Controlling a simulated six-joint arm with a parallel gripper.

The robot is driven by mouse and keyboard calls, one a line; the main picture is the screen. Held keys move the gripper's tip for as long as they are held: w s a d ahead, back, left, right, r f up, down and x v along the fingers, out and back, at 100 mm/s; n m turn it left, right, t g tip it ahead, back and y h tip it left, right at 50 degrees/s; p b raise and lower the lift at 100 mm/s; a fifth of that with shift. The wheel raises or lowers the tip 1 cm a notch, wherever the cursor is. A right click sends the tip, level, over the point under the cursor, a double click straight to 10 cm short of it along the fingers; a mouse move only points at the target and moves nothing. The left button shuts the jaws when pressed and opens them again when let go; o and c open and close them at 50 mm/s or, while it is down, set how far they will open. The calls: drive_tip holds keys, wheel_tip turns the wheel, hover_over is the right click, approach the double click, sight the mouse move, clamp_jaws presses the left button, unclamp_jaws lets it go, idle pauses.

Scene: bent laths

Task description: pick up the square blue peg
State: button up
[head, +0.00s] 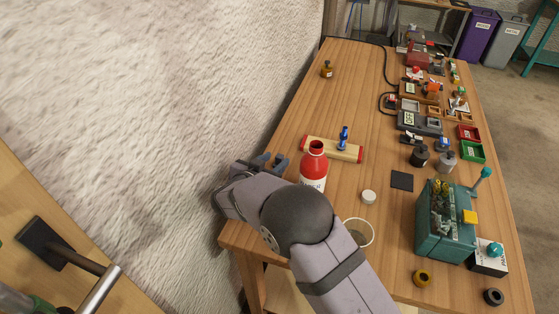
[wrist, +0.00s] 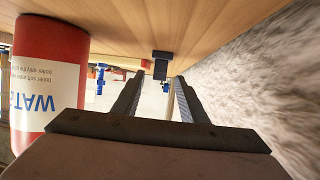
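A small blue upright piece (head: 344,138), which looks like the square blue peg, stands at a pale wooden lath with red ends (head: 318,148). Its exact shape is too small to tell. In the wrist view, where the table appears at the top, a blue piece (wrist: 100,80) shows beyond the left finger, beside the red bottle. My gripper (head: 272,160) is at the table's left edge, left of the lath and apart from the peg. Its two fingers (wrist: 158,98) are spread, and I see nothing gripped between them.
A red bottle (head: 314,160) stands close to my gripper, between it and the table's middle. A white round lid (head: 369,197), a dark square (head: 402,180) and a teal box (head: 440,228) lie further right. The table beyond the lath is mostly clear up to an amber bottle (head: 327,70).

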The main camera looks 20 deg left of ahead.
sight(278, 158)
drive_tip(key=shift+p+x, duration=0.3)
drive_tip(key=shift+x, duration=1.35)
drive_tip(key=shift+r, duration=0.1)
clamp_jaws()
drive_tip(key=shift+r, duration=0.1)
